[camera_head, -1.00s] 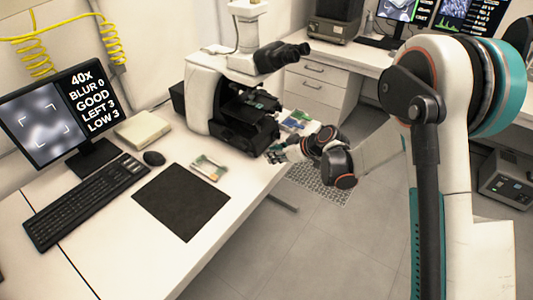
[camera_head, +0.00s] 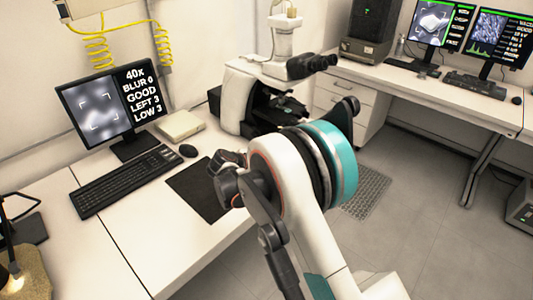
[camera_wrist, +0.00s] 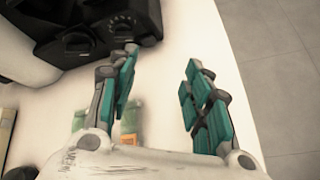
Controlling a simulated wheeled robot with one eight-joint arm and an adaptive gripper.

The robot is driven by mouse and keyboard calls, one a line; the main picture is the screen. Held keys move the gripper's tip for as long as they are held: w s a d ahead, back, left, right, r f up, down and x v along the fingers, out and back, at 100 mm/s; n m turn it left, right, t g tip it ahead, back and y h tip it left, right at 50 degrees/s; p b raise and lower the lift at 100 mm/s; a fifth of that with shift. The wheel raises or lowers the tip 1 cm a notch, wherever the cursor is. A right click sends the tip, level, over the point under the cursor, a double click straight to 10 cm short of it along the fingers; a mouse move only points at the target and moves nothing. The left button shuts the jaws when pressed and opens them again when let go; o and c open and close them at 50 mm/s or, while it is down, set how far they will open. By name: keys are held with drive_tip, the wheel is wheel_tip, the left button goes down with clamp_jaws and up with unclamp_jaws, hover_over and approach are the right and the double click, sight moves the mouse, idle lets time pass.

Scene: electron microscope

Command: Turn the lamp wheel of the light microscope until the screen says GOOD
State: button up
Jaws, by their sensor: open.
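The light microscope (camera_head: 238,90) stands at the back of the white desk, with its lower right side hidden behind my arm. Its screen (camera_head: 100,108) reads 40x, BLUR 0, GOOD, LEFT 3, LOW 3 beside a blurred grey picture with bracket marks. In the wrist view, the microscope's black base (camera_wrist: 95,25) with dark round parts is at the upper left. I cannot tell which of them is the lamp wheel. My gripper (camera_wrist: 161,60) is open and empty over the white desk, its left finger close to the black base.
A keyboard (camera_head: 122,184), a mouse (camera_head: 188,151) and a dark mat (camera_head: 195,190) lie on the desk. A slide-like item (camera_wrist: 127,125) lies below the gripper. A second desk (camera_head: 420,90) with monitors stands at the back right.

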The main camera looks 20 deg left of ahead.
drive_tip(key=s+a+r+n+t, duration=0.2)
drive_tip(key=s+a+r+t, duration=0.1)
drive_tip(key=a, duration=0.2)
drive_tip(key=b+x, duration=0.4)
drive_tip(key=x, duration=1)
drive_tip(key=shift+d+f+b, duration=0.15)
drive_tip(key=shift+b, duration=0.15)
drive_tip(key=shift+c, duration=0.6)
drive_tip(key=c, duration=0.9)
